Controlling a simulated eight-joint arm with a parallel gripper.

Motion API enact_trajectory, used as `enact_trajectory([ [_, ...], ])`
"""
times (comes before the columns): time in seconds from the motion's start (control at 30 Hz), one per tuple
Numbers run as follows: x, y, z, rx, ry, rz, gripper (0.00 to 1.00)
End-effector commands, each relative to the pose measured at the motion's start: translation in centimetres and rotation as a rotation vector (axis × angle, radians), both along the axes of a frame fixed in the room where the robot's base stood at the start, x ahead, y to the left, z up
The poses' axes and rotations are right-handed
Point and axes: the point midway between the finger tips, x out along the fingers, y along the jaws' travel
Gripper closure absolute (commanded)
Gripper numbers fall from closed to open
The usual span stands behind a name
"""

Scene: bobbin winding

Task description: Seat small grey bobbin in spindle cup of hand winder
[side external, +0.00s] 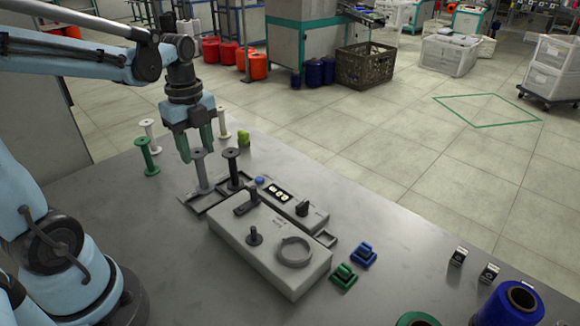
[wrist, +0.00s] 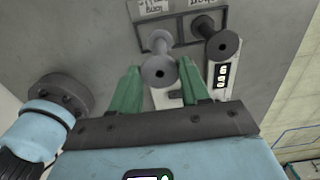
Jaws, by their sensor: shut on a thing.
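The grey bobbin (side external: 201,174) stands upright at the tray (side external: 187,198); whether its base touches the tray is unclear. My gripper (side external: 196,146) is above the tray, its green fingers around the bobbin's upper part, shut on it. In the wrist view the bobbin (wrist: 159,71) lies between the fingertips (wrist: 160,75). The hand winder (side external: 262,262) is a light grey box to the right, with a dark lever, a dark peg (side external: 255,237) and a raised round ring (side external: 294,252) on top. I cannot tell for certain which part is the spindle cup.
A black bobbin (side external: 231,168) stands close to the right of the grey one. Green (side external: 148,155) and white bobbins stand behind left. A counter box (side external: 283,199) with a knob adjoins the winder. Blue (side external: 363,256) and green clips lie to the right.

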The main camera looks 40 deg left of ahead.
Motion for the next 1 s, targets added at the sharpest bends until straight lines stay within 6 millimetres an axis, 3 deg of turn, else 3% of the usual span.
enact_trajectory([
  [0.67,0.0,0.0,1.6,0.0,0.0,0.0,0.71],
  [0.77,0.0,0.0,3.0,0.0,0.0,0.0,0.71],
  [1.0,0.0,0.0,8.2,0.0,0.0,0.0,0.71],
])
